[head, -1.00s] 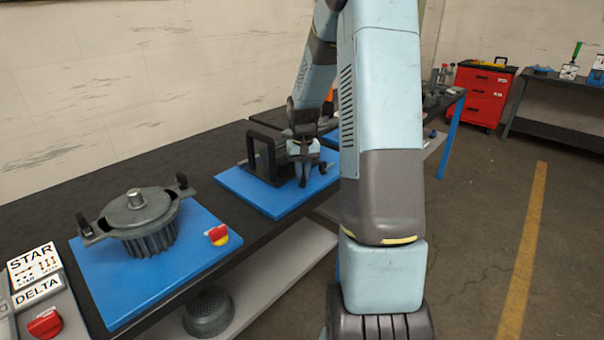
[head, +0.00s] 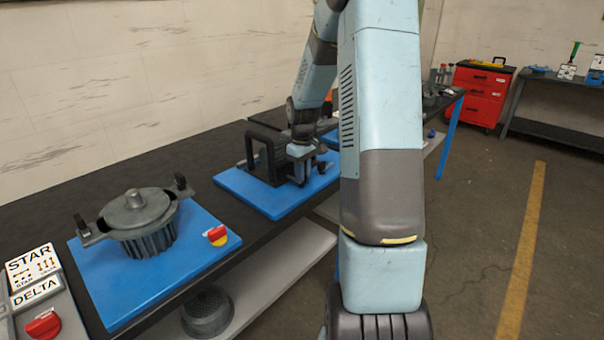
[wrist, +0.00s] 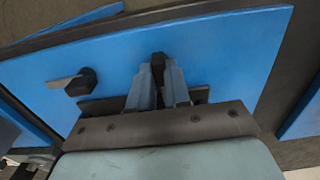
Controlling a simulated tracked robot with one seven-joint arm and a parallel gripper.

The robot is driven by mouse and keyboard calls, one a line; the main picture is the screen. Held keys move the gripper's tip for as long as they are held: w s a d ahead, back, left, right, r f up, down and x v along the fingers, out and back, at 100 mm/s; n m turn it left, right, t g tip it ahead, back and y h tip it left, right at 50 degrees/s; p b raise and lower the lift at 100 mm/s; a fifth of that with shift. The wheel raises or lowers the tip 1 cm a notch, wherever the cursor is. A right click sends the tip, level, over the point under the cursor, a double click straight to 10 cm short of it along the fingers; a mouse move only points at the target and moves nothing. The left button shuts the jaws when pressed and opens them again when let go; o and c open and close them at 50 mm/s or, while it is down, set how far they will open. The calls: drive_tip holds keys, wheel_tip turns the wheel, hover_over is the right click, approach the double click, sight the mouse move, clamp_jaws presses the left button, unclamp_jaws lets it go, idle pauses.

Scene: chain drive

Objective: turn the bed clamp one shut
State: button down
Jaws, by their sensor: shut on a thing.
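My gripper (wrist: 157,92) is at the blue bed plate (wrist: 215,50), its two fingers closed around a dark upright handle (wrist: 158,62), which I take to be that of bed clamp one. The clamp's lower part is hidden behind the fingers and palm. A second clamp, a black knob with a grey lever (wrist: 82,82), stands apart to the left of the fingers in the wrist view. In the head view my gripper (head: 298,178) is low over the right blue plate (head: 248,195), just right of a black machine with a handle frame (head: 262,152). The held handle cannot be made out there.
A star-delta panel (head: 35,280) is at the left front. A lower shelf (head: 285,260) runs below the bench.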

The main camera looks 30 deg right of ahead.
idle(0.4)
drive_tip(key=c, duration=1.1)
unclamp_jaws()
drive_tip(key=shift+r, duration=0.1)
drive_tip(key=shift+r, duration=6.75)
